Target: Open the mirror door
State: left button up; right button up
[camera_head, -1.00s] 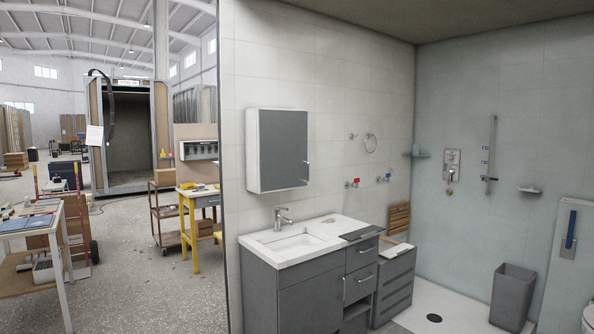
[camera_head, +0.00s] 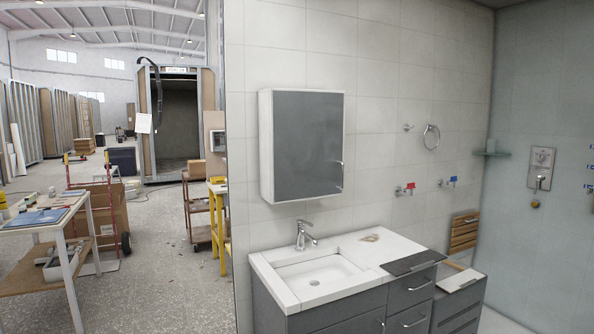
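The mirror door (camera_head: 308,144) is the dark grey front of a white wall cabinet (camera_head: 267,150) above the sink. It looks shut against the cabinet body. A small silver handle (camera_head: 340,174) sits at its lower right edge. Neither of my grippers shows in the head view.
Below the cabinet stands a grey vanity with a white top (camera_head: 350,257), a basin (camera_head: 316,270) and a tap (camera_head: 305,234). A towel ring (camera_head: 432,137) and red and blue valves are on the wall to the right. On the left are a worktable (camera_head: 50,222) and open concrete floor (camera_head: 160,225).

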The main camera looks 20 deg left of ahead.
aim_at(307, 126)
jog(key=u, duration=0.3)
jog(key=i, duration=1.45)
jog(key=u, duration=0.5)
